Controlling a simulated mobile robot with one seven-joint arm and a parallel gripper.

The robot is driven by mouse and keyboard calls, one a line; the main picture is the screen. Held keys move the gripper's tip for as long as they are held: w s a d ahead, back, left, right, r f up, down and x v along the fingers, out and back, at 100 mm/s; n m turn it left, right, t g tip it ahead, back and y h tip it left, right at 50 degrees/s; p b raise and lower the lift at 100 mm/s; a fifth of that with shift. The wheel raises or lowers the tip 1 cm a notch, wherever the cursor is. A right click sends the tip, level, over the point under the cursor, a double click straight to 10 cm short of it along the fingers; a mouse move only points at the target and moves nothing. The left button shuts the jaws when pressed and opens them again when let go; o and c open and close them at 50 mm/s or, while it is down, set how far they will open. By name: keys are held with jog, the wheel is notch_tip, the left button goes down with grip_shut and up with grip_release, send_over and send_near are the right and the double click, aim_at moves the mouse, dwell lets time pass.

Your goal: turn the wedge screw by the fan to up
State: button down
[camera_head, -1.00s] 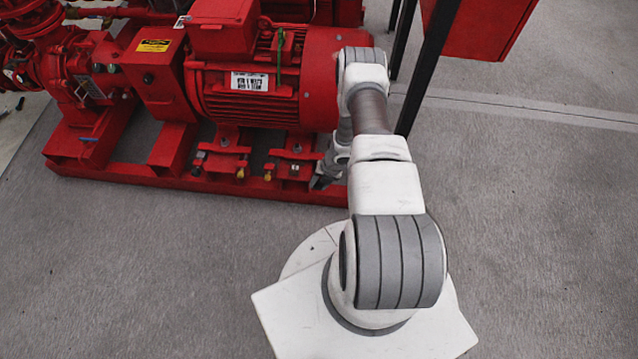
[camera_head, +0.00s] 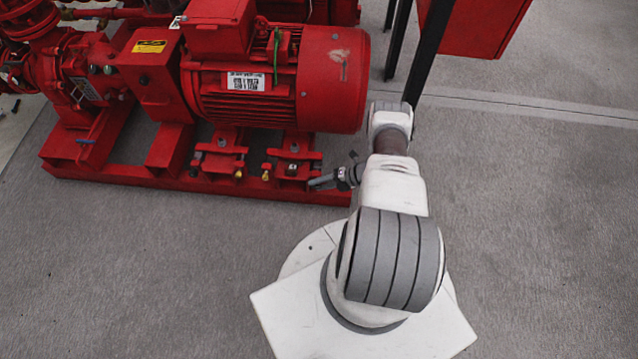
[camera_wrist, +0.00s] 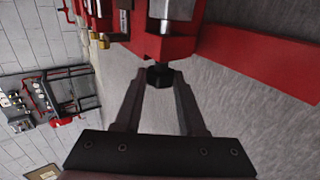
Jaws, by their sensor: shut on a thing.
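The wedge screw (camera_wrist: 158,77) is a dark, knob-like head at the end of a red mount in the wrist view. My gripper (camera_wrist: 160,83) is shut on it, one finger on each side. In the head view my gripper (camera_head: 314,183) reaches in from the right, low beside the red foot mount (camera_head: 293,165) under the motor's right end. The screw is too small to make out there. The fan end of the red motor (camera_head: 335,85) is above and to the right of the mount. The screw's exact turn angle cannot be told.
The red base frame (camera_head: 110,180) runs along under the motor. Brass-coloured fittings (camera_wrist: 103,41) are near the screw. A dark post (camera_head: 425,60) and a red box (camera_head: 478,28) stand at the back right. Grey floor in front is clear.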

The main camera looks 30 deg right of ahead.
jog(key=shift+s+f+t+y, duration=0.15)
jog(key=shift+t+y, duration=0.15)
jog(key=shift+y, duration=0.2)
dwell(0.4)
jog(key=shift+c, duration=2.4)
grip_release()
jog(key=shift+d, duration=0.1)
jog(key=p+v, duration=0.2)
jog(key=v, duration=1.5)
jog(key=shift+d+p, duration=0.2)
jog(key=shift+p, duration=0.15)
jog(key=shift+s+f, duration=0.1)
jog(key=shift+f, duration=0.05)
